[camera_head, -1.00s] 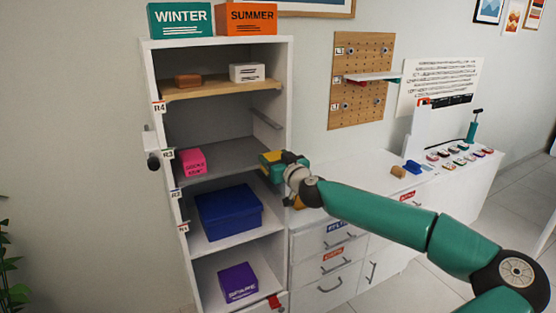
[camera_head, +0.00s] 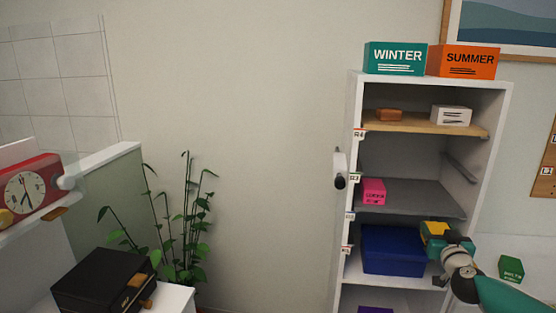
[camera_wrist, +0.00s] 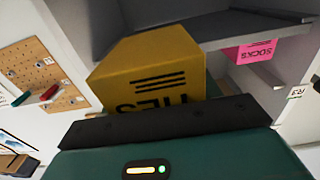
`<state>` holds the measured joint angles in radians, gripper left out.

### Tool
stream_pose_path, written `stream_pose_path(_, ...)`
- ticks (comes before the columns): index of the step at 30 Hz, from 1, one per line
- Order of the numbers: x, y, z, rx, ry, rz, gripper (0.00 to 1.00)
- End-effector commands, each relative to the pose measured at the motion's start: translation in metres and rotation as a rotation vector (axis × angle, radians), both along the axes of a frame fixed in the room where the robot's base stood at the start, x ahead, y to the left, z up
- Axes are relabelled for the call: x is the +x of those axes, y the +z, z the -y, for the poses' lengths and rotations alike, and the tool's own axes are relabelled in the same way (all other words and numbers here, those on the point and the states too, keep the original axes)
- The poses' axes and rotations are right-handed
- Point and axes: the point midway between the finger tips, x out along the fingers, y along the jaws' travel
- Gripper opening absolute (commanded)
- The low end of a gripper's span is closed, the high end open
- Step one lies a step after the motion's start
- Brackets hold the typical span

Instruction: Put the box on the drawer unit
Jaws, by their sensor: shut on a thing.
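My gripper (camera_head: 447,243) is shut on a yellow box (camera_head: 433,228) in front of the wardrobe's right side, near the blue box. In the wrist view the yellow box (camera_wrist: 150,78) stands beyond the dark jaw edge, its printed label upside down and apparently reading TIES. Its lower part is hidden by the gripper. A white surface (camera_head: 525,247) right of the wardrobe looks like the top of the drawer unit; its drawer fronts are out of view or hidden by my arm. A green box (camera_head: 511,268) stands there.
The open wardrobe (camera_head: 355,110) holds a pink box (camera_head: 373,191), a blue box (camera_head: 393,249) and small boxes. WINTER (camera_head: 395,58) and SUMMER (camera_head: 463,61) boxes sit on top. A plant (camera_head: 185,230) and a black case (camera_head: 105,280) stand left. Bare wall lies between.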

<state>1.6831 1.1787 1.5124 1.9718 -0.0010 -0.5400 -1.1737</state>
Motion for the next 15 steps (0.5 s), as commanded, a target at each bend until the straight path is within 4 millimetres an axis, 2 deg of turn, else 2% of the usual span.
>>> stream_pose_path(1,0.011,-0.024,-0.019,0.003,0.008,-0.004,0.37)
stream_pose_path(6,0.033,-0.094,-0.075,0.000,0.010,-0.003,0.37)
stream_pose_path(10,0.040,-0.142,-0.121,-0.002,0.021,-0.004,0.37)
stream_pose_path(15,0.036,-0.197,-0.181,-0.003,0.051,-0.004,0.37)
